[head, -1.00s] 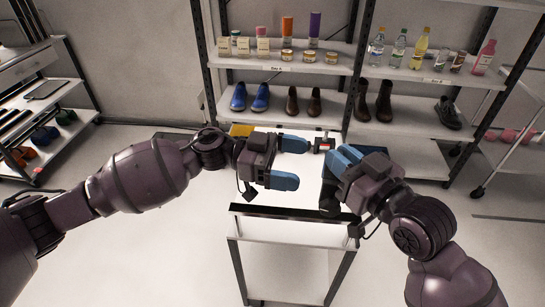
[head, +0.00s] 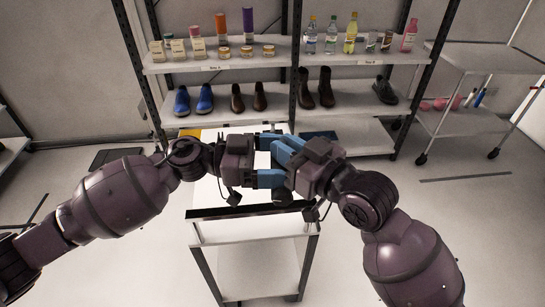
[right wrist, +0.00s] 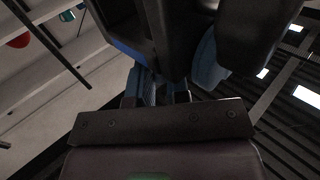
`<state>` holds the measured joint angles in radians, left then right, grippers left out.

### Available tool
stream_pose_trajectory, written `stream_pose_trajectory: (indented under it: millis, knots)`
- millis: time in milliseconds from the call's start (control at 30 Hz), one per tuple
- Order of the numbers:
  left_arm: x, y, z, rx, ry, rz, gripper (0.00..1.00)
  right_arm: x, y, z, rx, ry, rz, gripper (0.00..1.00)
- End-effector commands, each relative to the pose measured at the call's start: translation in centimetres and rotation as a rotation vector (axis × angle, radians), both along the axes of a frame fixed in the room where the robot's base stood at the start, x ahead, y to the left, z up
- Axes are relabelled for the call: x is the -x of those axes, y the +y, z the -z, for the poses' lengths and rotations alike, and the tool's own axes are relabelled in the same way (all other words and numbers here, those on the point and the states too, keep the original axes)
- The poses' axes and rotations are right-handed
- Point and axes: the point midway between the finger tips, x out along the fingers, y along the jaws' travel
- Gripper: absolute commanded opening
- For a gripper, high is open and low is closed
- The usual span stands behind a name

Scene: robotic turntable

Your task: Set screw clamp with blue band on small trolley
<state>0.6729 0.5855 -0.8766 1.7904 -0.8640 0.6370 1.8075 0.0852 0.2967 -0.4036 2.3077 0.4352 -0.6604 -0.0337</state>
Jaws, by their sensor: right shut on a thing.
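My left gripper (head: 267,160) is over the white table-like stand in front of me, its blue fingers apart, one above the other. My right gripper (head: 280,157) meets it from the right, its blue fingers reaching between or beside the left ones. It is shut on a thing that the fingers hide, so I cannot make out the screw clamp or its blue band. In the right wrist view, dark gripper parts and a blue finger (right wrist: 207,62) fill the middle. A small wheeled trolley (head: 478,60) stands at the right.
The white stand (head: 258,232) has a dark front edge below my grippers. Behind it, a shelf (head: 225,66) holds bottles and jars, with shoes lower down. Pink and blue items (head: 455,102) lie on the trolley's lower level. Floor is free between stand and trolley.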

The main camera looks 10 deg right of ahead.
Motion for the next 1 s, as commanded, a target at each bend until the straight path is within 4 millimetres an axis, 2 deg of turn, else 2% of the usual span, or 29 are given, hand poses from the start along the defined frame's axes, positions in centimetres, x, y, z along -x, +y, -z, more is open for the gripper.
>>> stream_pose_trajectory:
  millis: [33, 167, 200, 367, 1000]
  knots:
    - [-0.07, 0.01, 0.04, -0.001, 0.0, -0.002, 0.69, 0.1, 0.12, -0.2, -0.005, -0.003, -0.004, 0.0]
    - [-0.1, 0.04, 0.04, -0.001, 0.0, -0.003, 0.5, 0.12, 0.15, -0.22, -0.005, -0.003, -0.005, 0.0]
    - [-0.12, 0.03, -0.05, 0.0, -0.001, -0.003, 0.5, 0.14, 0.15, -0.23, -0.005, -0.003, -0.005, 0.22]
    - [-0.16, 0.03, -0.04, 0.0, -0.001, -0.005, 0.5, 0.17, 0.21, -0.2, -0.006, -0.002, -0.007, 0.46]
    - [-0.37, 0.0, -0.08, 0.0, -0.003, -0.011, 0.5, 0.73, 0.06, -0.21, -0.01, 0.001, -0.012, 0.43]
